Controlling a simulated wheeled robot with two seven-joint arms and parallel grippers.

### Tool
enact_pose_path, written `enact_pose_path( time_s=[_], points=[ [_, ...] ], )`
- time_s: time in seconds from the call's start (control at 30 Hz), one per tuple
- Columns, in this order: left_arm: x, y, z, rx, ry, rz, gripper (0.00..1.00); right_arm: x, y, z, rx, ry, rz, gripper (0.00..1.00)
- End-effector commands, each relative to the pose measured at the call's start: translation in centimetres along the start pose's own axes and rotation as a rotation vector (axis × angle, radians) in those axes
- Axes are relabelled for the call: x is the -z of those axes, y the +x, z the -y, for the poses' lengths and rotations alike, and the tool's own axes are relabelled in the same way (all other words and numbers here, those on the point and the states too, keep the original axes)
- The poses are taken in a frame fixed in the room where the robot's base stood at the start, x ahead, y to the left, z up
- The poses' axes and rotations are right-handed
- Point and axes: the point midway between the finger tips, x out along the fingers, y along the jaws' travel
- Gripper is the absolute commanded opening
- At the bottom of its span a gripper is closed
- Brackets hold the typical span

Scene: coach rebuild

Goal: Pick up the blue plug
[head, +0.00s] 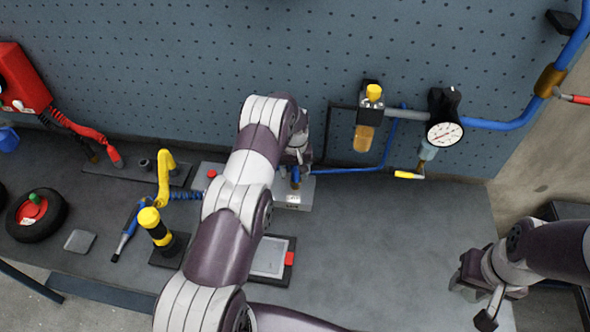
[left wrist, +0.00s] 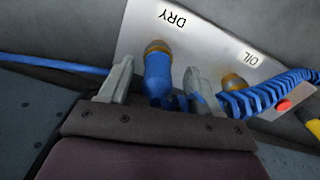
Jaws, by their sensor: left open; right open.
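The blue plug (left wrist: 158,76) stands in a brass collar on the grey metal plate (left wrist: 205,48), beside the label DRY. In the left wrist view it is between the two fingers of my left gripper (left wrist: 160,85), which is open, with a visible gap on its left side. In the head view the plug (head: 295,177) shows small beside my left gripper (head: 300,160), partly hidden by my arm. My right gripper (head: 474,288) is open and empty, low at the right, far from the plug.
A second brass socket (left wrist: 234,82) sits beside the OIL label. A blue coiled hose (left wrist: 268,92) runs past it near the right finger. A red button (left wrist: 283,105) is close by. A gauge (head: 444,133) hangs on the pegboard. The bench's right part (head: 400,225) is clear.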

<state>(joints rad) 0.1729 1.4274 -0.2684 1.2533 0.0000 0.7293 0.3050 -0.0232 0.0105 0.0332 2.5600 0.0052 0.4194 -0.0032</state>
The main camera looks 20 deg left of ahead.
Motion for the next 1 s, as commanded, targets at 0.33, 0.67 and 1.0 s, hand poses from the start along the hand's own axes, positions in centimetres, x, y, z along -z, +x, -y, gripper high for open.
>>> enact_pose_path(
  time_s=[0.33, 0.67, 1.0],
  points=[
    [0.0, 0.0, 0.0, 0.0, 0.0, 0.0, 0.0, 0.0, 0.1, 0.0, 0.0, 0.0, 0.001, 0.43],
    [0.1, -0.2, 0.0, 0.0, 0.0, -0.001, 0.0, -0.1, 0.4, 0.0, 0.0, 0.0, 0.0, 0.43],
    [-1.4, -4.8, -1.2, -0.001, 0.004, -0.002, 0.0, -0.5, 3.9, 0.0, 0.0, 0.0, 0.001, 0.43]
  ],
)
